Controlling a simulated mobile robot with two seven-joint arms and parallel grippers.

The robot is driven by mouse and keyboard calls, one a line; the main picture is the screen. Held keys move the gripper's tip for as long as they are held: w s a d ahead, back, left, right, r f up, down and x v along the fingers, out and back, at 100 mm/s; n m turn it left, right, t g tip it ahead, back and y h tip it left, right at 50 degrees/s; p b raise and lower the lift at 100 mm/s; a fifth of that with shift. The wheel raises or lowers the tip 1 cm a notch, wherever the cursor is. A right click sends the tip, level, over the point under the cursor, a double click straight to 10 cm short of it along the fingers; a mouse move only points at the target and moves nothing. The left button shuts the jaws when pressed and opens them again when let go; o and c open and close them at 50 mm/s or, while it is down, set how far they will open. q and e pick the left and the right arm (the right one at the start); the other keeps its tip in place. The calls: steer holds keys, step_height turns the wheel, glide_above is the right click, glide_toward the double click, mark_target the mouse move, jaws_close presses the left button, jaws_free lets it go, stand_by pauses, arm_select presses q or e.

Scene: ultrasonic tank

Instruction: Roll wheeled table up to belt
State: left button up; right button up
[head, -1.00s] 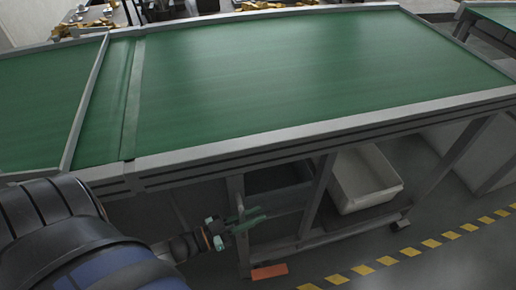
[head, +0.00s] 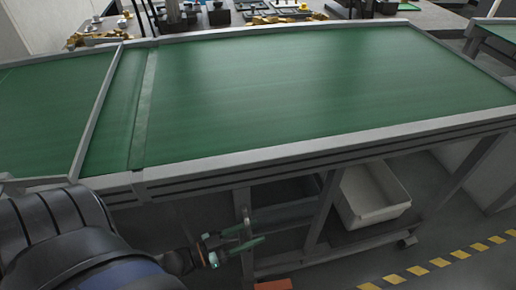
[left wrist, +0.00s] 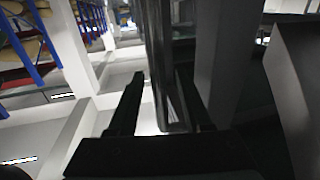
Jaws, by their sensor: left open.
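The green belt (head: 310,90) with its grey rim spans the head view. Below its near edge is a grey frame with upright posts (head: 318,210), a lower shelf (head: 350,238) and a caster (head: 408,241). This looks like the wheeled table; its top is hidden, and I cannot tell where it parts from the belt's own legs. My left gripper (head: 243,244) is open at the frame's left post (head: 245,215). In the left wrist view its dark fingers (left wrist: 160,105) stand apart with a dark upright bar (left wrist: 163,60) between them, not clamped. My right gripper is not in view.
A white tub (head: 372,195) stands on the lower shelf. An orange piece (head: 273,284) lies low near the left post. Yellow-black tape (head: 440,262) marks the floor at right, where there is free room. A cluttered bench (head: 260,14) stands behind the belt.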

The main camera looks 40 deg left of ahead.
arm_select(q)
steer(key=v, duration=1)
steer(key=shift+s, duration=0.15)
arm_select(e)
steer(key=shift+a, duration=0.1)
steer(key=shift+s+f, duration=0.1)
